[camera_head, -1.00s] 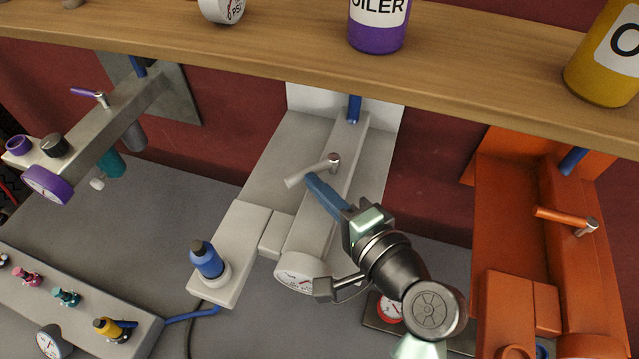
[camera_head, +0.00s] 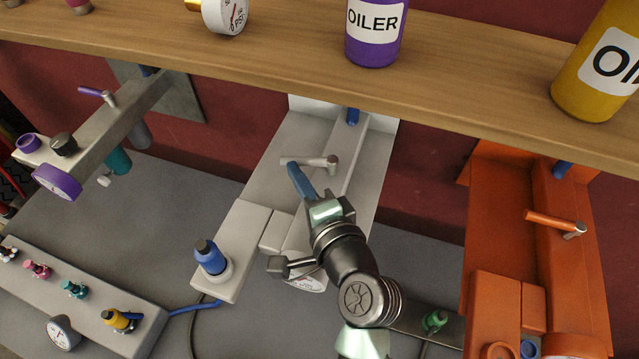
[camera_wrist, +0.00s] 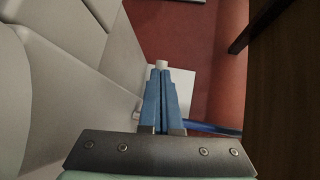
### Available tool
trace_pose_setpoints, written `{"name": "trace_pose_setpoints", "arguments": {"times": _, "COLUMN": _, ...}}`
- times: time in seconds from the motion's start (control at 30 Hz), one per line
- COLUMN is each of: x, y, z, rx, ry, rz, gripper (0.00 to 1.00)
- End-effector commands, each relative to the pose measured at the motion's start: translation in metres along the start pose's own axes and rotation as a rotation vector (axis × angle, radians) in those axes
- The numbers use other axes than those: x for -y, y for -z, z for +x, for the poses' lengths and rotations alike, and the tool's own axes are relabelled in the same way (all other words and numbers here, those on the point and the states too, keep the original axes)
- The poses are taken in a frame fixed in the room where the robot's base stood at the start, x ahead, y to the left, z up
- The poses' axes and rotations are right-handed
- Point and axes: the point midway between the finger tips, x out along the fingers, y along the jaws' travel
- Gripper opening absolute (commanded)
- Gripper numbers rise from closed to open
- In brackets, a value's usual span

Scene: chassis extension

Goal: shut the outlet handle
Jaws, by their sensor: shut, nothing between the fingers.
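A light grey lever handle (camera_head: 309,161) sits on top of the grey unit (camera_head: 262,158) in the middle of the head view. It points left from its round pivot at the right end. My gripper (camera_head: 292,166) is shut and empty. Its blue fingertips are right at the lever's free left end, on the near side; I cannot tell whether they touch. In the wrist view the shut blue fingers (camera_wrist: 162,78) point forward, and a pale round piece (camera_wrist: 161,64) shows just beyond their tips. Most of the lever is hidden there.
A wooden shelf (camera_head: 200,49) with a purple oiler bottle (camera_head: 375,30) crosses above. An orange unit (camera_head: 505,210) with its own lever (camera_head: 553,221) stands right. A unit with a purple lever (camera_head: 91,92) stands left. A blue-capped knob (camera_head: 209,257) stands at the grey unit's front left.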

Motion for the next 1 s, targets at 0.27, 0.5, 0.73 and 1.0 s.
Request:
{"name": "trace_pose_setpoints", "arguments": {"times": 0.27, "x": 0.003, "y": -0.001, "z": 0.012, "rx": 0.001, "ry": 0.001, "rz": 0.001, "gripper": 0.00}}
{"name": "trace_pose_setpoints", "arguments": {"times": 0.5, "x": 0.004, "y": 0.000, "z": 0.017, "rx": 0.000, "ry": 0.000, "rz": 0.000, "gripper": 0.00}}
{"name": "trace_pose_setpoints", "arguments": {"times": 0.73, "x": 0.004, "y": 0.000, "z": 0.019, "rx": 0.000, "ry": 0.000, "rz": 0.000, "gripper": 0.00}}
{"name": "trace_pose_setpoints", "arguments": {"times": 1.0, "x": 0.004, "y": 0.000, "z": 0.019, "rx": 0.000, "ry": 0.000, "rz": 0.001, "gripper": 0.00}}
